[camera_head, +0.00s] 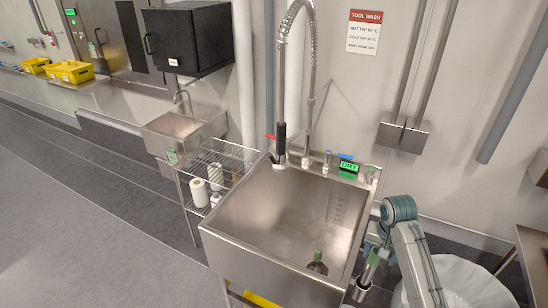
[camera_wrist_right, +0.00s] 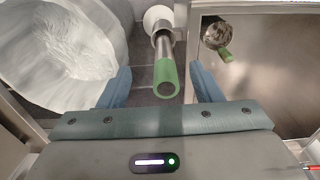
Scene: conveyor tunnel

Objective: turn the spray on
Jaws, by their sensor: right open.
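The spray head (camera_head: 281,140) hangs with a black grip from its coiled steel hose over the back of the steel sink (camera_head: 222,225); no water shows from it. A green sign reading DRY (camera_head: 348,166) is on the sink's back ledge. My right gripper (camera_head: 374,250) is low at the sink's right side. In the right wrist view its blue fingers are open, one on each side of a green-ended metal rod (camera_wrist_right: 167,76), with gaps on both sides. The rod also shows in the head view (camera_head: 370,268). My left gripper is not in view.
A green-handled drain piece (camera_head: 317,264) sits in the sink. Red (camera_head: 270,137) and blue (camera_head: 345,156) levers are at its back. A wire rack (camera_head: 225,155) stands left. A white-lined bin (camera_wrist_right: 60,45) is beside the rod. The sink basin is otherwise clear.

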